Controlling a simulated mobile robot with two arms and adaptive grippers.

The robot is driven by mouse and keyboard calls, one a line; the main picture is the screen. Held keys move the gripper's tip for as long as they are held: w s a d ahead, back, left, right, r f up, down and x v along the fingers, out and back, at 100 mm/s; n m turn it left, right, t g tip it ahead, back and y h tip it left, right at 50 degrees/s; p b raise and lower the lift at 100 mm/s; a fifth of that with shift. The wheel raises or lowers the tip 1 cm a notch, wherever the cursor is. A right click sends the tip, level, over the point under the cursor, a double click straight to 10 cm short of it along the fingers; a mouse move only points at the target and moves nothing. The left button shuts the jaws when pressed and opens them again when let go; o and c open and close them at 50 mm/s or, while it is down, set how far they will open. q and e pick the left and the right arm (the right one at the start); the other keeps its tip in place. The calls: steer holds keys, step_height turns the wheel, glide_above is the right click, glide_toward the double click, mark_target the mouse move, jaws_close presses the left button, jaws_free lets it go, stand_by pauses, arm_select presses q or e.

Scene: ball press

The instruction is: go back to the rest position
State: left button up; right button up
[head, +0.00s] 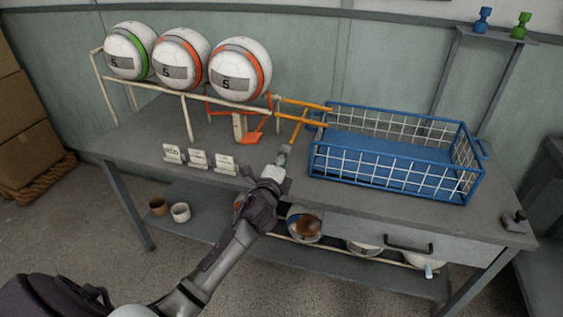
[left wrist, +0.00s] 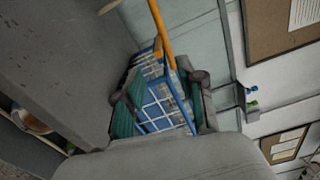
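My left gripper (head: 284,154) reaches in from the lower left over the table's front part, left of the blue wire basket (head: 395,187). In the left wrist view its two fingers stand apart and the gap between them (left wrist: 160,90) holds nothing; the basket (left wrist: 172,98) shows beyond it. Three white balls sit in a row on a pale rack at the back left: one with a green band (head: 126,51) and two with orange bands (head: 181,58), (head: 240,69). An orange press part (head: 252,137) stands below the rack's right end. My right gripper is not in view.
Yellow-orange rails (head: 306,104) run toward the basket. Small white cards (head: 198,160) stand on the grey table (head: 150,133) left of my gripper. Cardboard boxes (head: 35,140) stand at the far left.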

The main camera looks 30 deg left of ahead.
arm_select(q)
steer(key=shift+v, duration=0.95)
steer(key=s+d+f+n+g+h+p, duration=0.1)
steer(key=s+f+n+g, duration=0.15)
steer(key=f, duration=0.85)
steer(key=s+d+f+n+g+h+p, duration=0.1)
steer(key=s+f+g, duration=0.25)
steer(key=f, duration=0.75)
steer(key=s+d+f+n+g+h+p, duration=0.1)
steer(key=s+d+f+n+g, duration=0.2)
steer(key=s+f, duration=1.05)
steer(key=s+d+f+n+g, duration=0.1)
steer(key=s+f, duration=0.4)
steer(key=s, duration=0.6)
steer(key=s+d+f+n+g+h+p, duration=0.1)
steer(key=s+f+n+g, duration=0.3)
steer(key=s, duration=0.8)
steer(key=s+d+f+n+g+p, duration=0.1)
steer(key=s+d+f+n+g, duration=0.1)
steer(key=s+f, duration=0.5)
steer(key=s+d+n, duration=0.1)
steer(key=s, duration=0.4)
steer(key=shift+f, duration=0.3)
